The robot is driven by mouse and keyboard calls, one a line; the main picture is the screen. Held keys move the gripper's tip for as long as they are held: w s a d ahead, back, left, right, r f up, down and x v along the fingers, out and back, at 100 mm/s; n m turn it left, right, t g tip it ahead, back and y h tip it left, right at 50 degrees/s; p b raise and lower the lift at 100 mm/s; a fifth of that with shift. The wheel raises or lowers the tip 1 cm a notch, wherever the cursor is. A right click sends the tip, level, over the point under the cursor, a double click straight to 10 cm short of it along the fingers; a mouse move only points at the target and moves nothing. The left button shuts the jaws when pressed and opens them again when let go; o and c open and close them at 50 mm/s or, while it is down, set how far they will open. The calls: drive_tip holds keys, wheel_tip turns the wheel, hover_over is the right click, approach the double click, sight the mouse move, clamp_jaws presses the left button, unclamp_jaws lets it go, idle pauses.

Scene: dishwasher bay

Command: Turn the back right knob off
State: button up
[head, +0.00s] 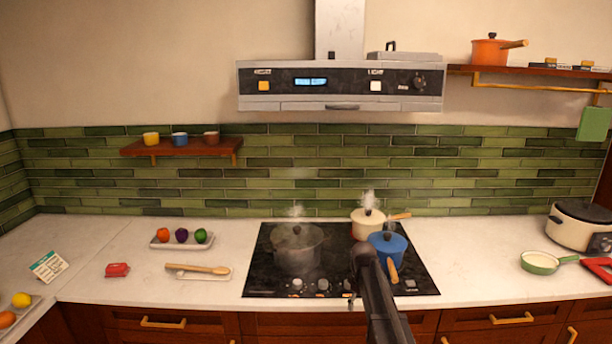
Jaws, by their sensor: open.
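Another knob (347,285) is close beside my dark arm. Their markings are too small to read, so I cannot tell which knob is the back right one. A cream pot (366,226) steams on the back right burner. A blue pot (392,246) stands in front of it. A grey pot (298,250) steams at the left. My arm reaches over the cooktop's front right; no gripper fingers can be made out.
A green pan (541,262) and a cream cooker (577,230) stand right. A hood (340,85) hangs above.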

drive_tip(key=s+f+m+b, duration=0.3)
drive_tip(key=s+f+b, duration=0.1)
drive_tip(key=s, duration=0.8)
drive_tip(key=s+f+m+b, duration=0.4)
drive_tip(key=s, duration=0.8)
drive_tip(key=shift+s+f+m, duration=0.15)
drive_tip(key=shift+f+m, duration=0.1)
drive_tip(key=shift+m, duration=0.05)
